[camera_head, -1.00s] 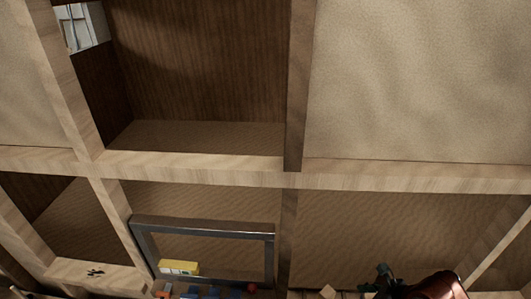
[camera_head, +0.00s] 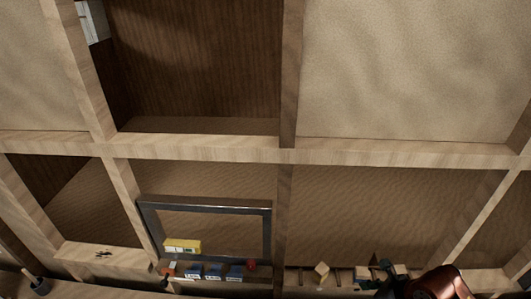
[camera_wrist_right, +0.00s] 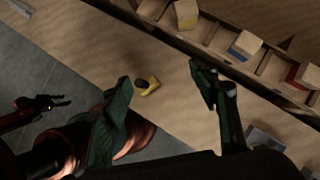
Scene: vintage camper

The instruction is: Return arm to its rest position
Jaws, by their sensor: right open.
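My right gripper (camera_head: 378,274) is at the lower right of the head view, on its reddish-brown arm, in front of the low shelf. In the right wrist view its two dark green fingers (camera_wrist_right: 161,82) are wide apart with nothing between them. A small yellow object (camera_wrist_right: 148,86) lies on the wooden surface beyond the fingers, apart from them. A black pronged part (camera_wrist_right: 45,103) at the left of the wrist view looks like my left gripper, above the grey floor. Its jaw state is unclear.
A dark frame (camera_head: 204,202) stands at the shelf, with a yellow box (camera_head: 182,246) and several blue-and-white boxes (camera_head: 213,271) by it. A wooden shelf (camera_wrist_right: 222,38) with divided slots holds small blocks. A dark object (camera_head: 38,284) sits at lower left. Upper compartments look empty.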

